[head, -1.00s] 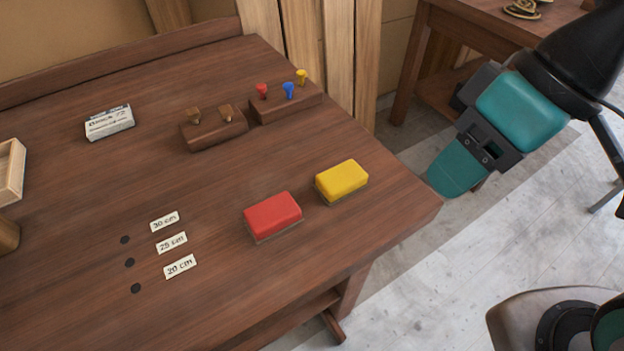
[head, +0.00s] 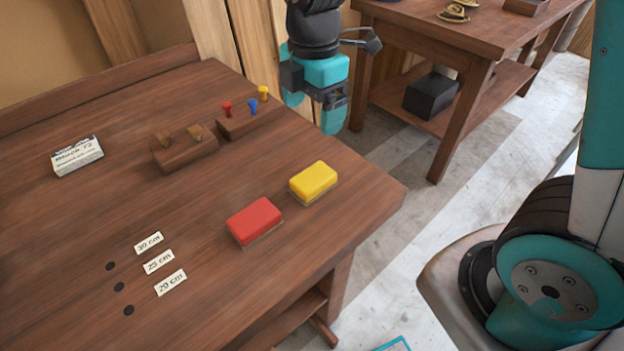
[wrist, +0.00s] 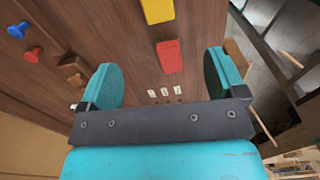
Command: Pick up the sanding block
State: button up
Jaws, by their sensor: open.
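Two block-shaped pieces that could be sanding blocks lie on the workbench: a red block (head: 255,221) and a yellow block (head: 314,181), each with a thin greyish underside. The yellow one is nearer the right edge. In the wrist view the red block (wrist: 169,56) shows between my fingers and the yellow block (wrist: 158,10) is at the top edge, partly cut off. My gripper (head: 313,104) is open and empty, above the bench's far right edge, beyond both blocks and touching neither. Its two teal fingers also show in the wrist view (wrist: 162,78).
The workbench (head: 90,215) carries a white labelled box (head: 77,155), a wooden holder (head: 183,153), a rack with red, blue and yellow pegs (head: 243,122) and length labels (head: 158,262). Bare bench surrounds the blocks. A second table (head: 450,50) stands at the back right.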

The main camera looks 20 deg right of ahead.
jog(key=p, duration=0.1)
send_over(314, 176)
jog(key=shift+n, duration=0.3)
jog(key=f, duration=1.2)
jog(key=shift+s+a+f, duration=0.15)
jog(key=shift+a+f, duration=0.05)
jog(key=shift+a, duration=0.1)
jog(key=shift+d+f+p, duration=0.15)
jog(key=shift+f+p, duration=0.3)
jog(key=shift+f, duration=0.9)
jog(key=shift+d+f+p, duration=0.1)
jog(key=shift+f+p, duration=0.3)
jog(key=shift+f, duration=0.9)
jog(key=shift+c, duration=0.4)
jog(key=c, duration=1)
jog(key=shift+c, duration=0.2)
notch_tip(314, 176, up, 20)
jog(key=b, duration=0.1)
jog(key=shift+b, duration=0.35)
